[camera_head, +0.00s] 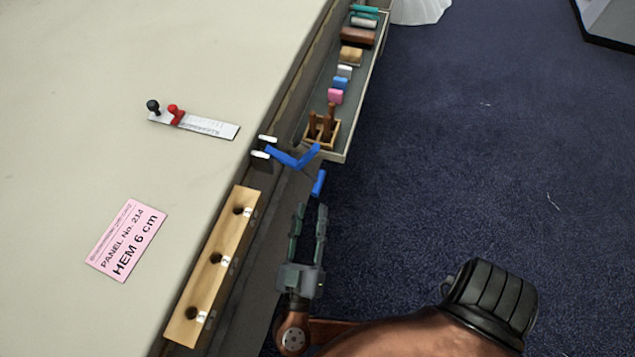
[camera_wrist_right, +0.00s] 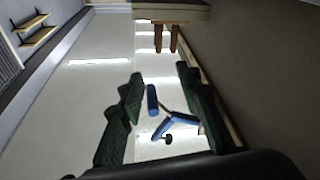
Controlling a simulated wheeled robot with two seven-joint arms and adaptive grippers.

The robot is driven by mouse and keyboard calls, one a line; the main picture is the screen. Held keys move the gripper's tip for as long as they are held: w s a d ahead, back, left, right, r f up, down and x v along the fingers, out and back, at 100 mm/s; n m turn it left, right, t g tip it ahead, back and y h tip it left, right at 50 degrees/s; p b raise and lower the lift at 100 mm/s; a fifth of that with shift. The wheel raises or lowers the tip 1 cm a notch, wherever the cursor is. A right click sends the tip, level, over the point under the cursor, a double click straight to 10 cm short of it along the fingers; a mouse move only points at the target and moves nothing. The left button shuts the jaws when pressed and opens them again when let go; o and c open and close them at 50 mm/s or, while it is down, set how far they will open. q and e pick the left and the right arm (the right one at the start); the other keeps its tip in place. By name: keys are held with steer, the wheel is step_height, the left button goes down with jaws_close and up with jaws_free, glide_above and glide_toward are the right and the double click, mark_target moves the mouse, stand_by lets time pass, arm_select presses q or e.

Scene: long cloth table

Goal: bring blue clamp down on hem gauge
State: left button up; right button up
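The hem gauge (camera_head: 197,124), a flat pale ruler with a red and a black knob at its left end, lies on the table. The blue clamp (camera_head: 292,157) sits at the table's right edge, its light-tipped jaw parts at the edge and its blue handle end (camera_head: 319,183) pointing toward my right gripper (camera_head: 311,207). That gripper is open, its fingers just short of the handle end. In the right wrist view the clamp (camera_wrist_right: 178,127) and its handle end (camera_wrist_right: 152,98) show between the two open, dark green fingers. My left gripper is not in view.
A pink card (camera_head: 127,240) lies on the table (camera_head: 100,60). A wooden block with three holes (camera_head: 213,262) lies along the table edge. A narrow tray (camera_head: 337,156) beyond the clamp holds several small items. Blue carpet lies to the right.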

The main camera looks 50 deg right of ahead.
mark_target(317, 186)
step_height(317, 186, up, 4)
steer(key=s+a+m+h, duration=0.1)
steer(key=a+m+h, duration=0.1)
steer(key=m, duration=0.1)
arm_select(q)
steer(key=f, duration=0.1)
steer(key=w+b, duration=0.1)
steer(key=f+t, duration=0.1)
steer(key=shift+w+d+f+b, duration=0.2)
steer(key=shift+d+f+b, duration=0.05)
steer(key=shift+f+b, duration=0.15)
arm_select(e)
steer(key=shift+n+g, duration=0.3)
steer(key=x, duration=0.7)
steer(key=shift+s+d+r, duration=0.2)
steer(key=shift+r, duration=0.1)
steer(key=shift+c, duration=0.4)
jaws_close()
